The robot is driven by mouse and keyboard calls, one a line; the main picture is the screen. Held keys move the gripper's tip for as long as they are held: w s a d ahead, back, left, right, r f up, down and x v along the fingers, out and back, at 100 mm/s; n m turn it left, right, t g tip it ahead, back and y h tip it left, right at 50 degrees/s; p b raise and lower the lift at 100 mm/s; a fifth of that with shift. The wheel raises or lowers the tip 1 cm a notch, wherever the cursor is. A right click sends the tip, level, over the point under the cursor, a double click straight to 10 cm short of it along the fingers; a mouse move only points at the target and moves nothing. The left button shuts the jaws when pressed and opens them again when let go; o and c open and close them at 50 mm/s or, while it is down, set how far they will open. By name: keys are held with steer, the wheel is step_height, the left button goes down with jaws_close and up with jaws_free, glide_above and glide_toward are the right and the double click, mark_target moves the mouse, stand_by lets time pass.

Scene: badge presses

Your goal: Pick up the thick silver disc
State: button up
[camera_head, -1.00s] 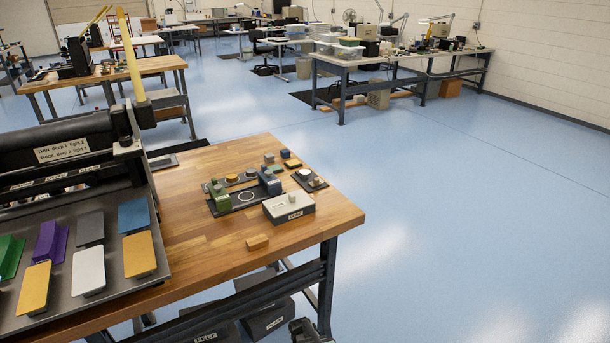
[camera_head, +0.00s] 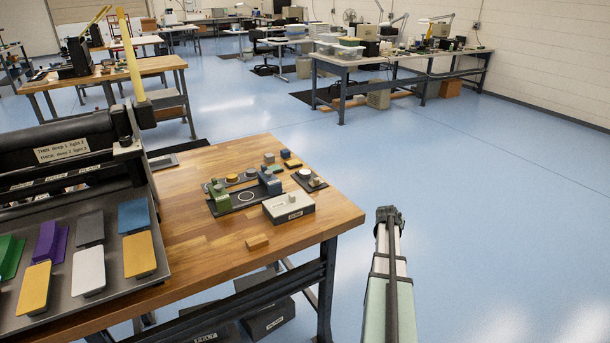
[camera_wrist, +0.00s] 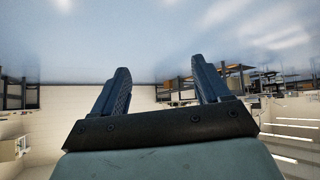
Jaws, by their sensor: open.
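Several small discs sit at the press station on the wooden bench in the head view. A pale silver-looking disc (camera_head: 305,173) lies on a small dark base at the right. Another greyish disc (camera_head: 250,172) is on the dark strip behind the presses, beside a yellowish disc (camera_head: 232,178). They are too small to tell which is the thick silver one. My arm rises at lower right, its dark end (camera_head: 389,214) over the floor, right of the bench and apart from it. In the wrist view my gripper (camera_wrist: 160,76) is open and empty, with no disc between its fingers.
A green press (camera_head: 220,198) and a blue-grey press (camera_head: 269,182) stand on the wooden bench (camera_head: 205,245). A white labelled box (camera_head: 289,207) is in front, with a small wooden block (camera_head: 257,243) nearer. A metal tray (camera_head: 110,290) of coloured pieces fills the left.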

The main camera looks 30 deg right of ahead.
steer(key=w+a+r+n+y, duration=0.1)
steer(key=w+r, duration=0.4)
steer(key=r, duration=0.3)
steer(key=w+a+r+n, duration=0.1)
steer(key=w+a+r, duration=0.1)
steer(key=w+r, duration=0.4)
steer(key=w+a+r+n+y, duration=0.3)
steer(key=w+a+r, duration=0.2)
steer(key=a+r, duration=0.5)
steer(key=w+a+r+n+y, duration=0.2)
steer(key=w+a+r, duration=0.2)
steer(key=a+r, duration=0.6)
glide_above(305, 172)
steer(key=s, duration=0.2)
steer(key=shift+g, duration=0.3)
step_height(305, 172, down, 10)
steer(key=shift+r, duration=0.1)
steer(key=shift+a+x, duration=0.2)
steer(key=shift+x, duration=1.1)
steer(key=shift+a+x, duration=0.15)
steer(key=shift+x, duration=1.15)
steer(key=shift+s, duration=0.2)
steer(key=shift+c, duration=0.2)
steer(key=c, duration=1.1)
